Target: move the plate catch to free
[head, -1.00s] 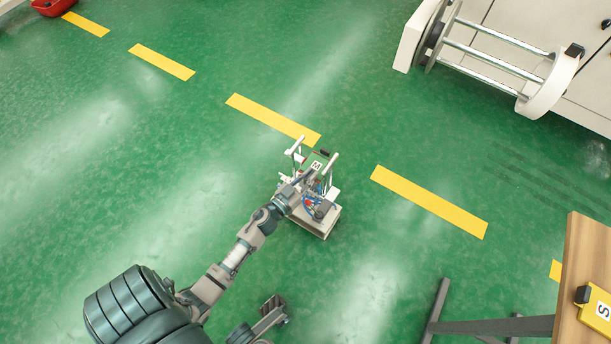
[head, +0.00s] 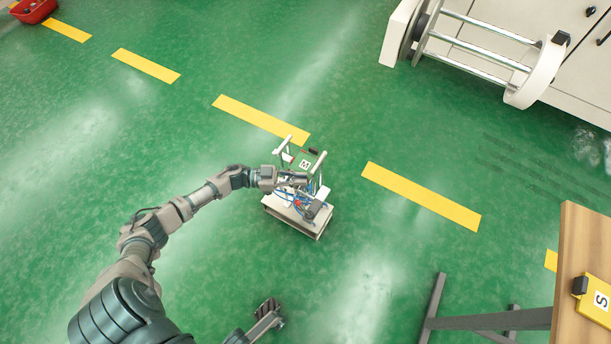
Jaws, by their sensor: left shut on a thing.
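A small machine stands on the green floor in the middle of the head view, with a pale box-like base (head: 290,217), upright white posts and blue tubing. A plate marked M (head: 305,163) sits between the posts. My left gripper (head: 302,181) reaches in from the left at the machine, just below the M mark, and is shut on a small part there. That part looks like the plate catch, but the fingers hide most of it and its position cannot be read. My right gripper (head: 267,308) shows small and dark at the bottom, away from the machine.
A wooden table (head: 572,245) with a yellow block marked S (head: 597,300) stands at the right, its grey legs below. A pale cabinet with a rail roller frame (head: 485,45) is at upper right. A red bin (head: 35,12) is at upper left. Open floor surrounds the machine.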

